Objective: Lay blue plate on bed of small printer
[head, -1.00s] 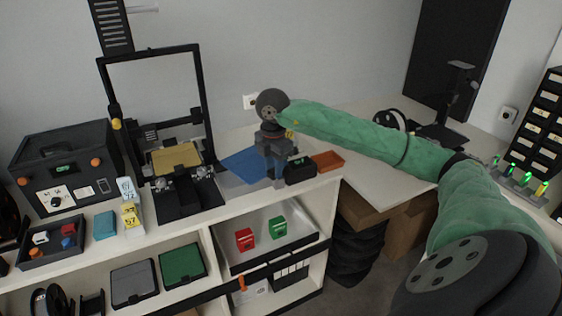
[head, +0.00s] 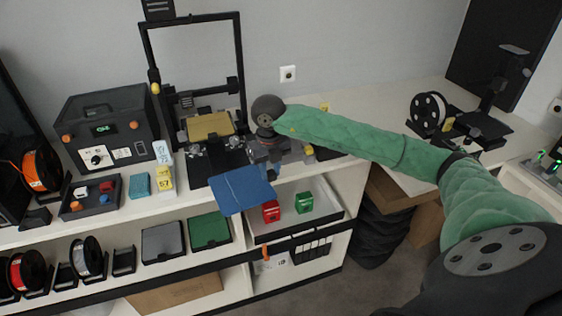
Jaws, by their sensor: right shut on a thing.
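My right gripper (head: 270,172) is shut on the blue plate (head: 240,190), gripping it near its right edge. The plate is thin and square and hangs tilted in front of the shelf top, in front of the larger printer. The small printer (head: 487,118) is dark and stands at the far right on the white worktop, with a flat black bed and an upright column. It is well to the right of the plate. My left gripper is not in view.
The larger printer (head: 240,75) has a tall black frame and a gold plate (head: 209,126). A filament spool (head: 428,112) stands left of the small printer. Red (head: 270,211) and green boxes (head: 304,203) sit in a tray below. My green arm crosses the worktop.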

